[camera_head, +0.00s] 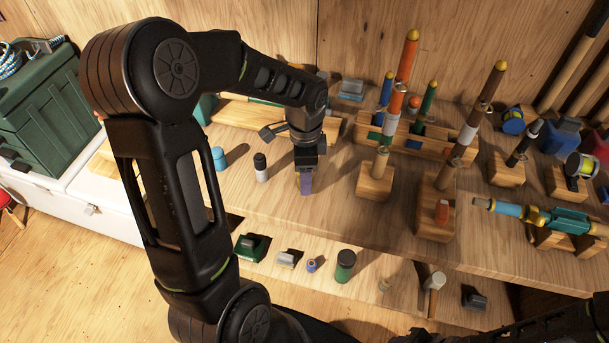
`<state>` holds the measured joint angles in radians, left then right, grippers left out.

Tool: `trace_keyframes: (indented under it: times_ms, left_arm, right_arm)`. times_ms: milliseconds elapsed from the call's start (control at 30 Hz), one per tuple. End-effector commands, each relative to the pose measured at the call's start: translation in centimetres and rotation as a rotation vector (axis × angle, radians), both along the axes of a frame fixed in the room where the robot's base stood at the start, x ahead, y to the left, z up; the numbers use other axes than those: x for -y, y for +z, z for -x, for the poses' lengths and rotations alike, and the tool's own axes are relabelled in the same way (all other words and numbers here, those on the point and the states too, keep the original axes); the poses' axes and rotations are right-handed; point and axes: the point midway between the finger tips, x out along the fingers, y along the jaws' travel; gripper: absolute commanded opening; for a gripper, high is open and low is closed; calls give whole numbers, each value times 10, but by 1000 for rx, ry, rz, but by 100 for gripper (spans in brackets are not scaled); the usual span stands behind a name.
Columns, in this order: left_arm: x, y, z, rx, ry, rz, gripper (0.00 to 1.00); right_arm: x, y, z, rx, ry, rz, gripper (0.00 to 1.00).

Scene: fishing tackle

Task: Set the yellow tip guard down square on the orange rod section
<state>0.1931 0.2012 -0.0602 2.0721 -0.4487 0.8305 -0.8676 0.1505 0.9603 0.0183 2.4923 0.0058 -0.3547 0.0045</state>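A yellow tip guard (413,35) sits on top of the orange rod section (406,66), in line with it as far as this view shows. The orange section tops a tall, slightly leaning stack of rod pieces that stands in a wooden block (374,187). My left gripper (306,170) points down over the bench, left of that block and apart from the rod. A small purple piece shows at its fingertips; I cannot tell whether it is held or whether the fingers are closed. My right gripper is out of view.
A brown rod (470,130) with a yellow tip stands in another block (434,218) to the right. A wooden rack (425,145) holds blue and green pieces behind. A reel (582,167) is at right.

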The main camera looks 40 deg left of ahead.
Motion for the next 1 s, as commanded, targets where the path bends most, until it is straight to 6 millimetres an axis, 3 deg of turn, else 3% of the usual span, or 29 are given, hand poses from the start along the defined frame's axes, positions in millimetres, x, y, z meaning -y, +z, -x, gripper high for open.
trace_keyframes:
  times_ms: [100,767,1000]
  left_arm:
    - [0,0,0,0,0,0,56]
    - [0,0,0,0,0,0,2]
    - [0,0,0,0,0,0,0]
  right_arm:
    - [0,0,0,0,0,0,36]
    - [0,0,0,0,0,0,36]
    - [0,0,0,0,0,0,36]
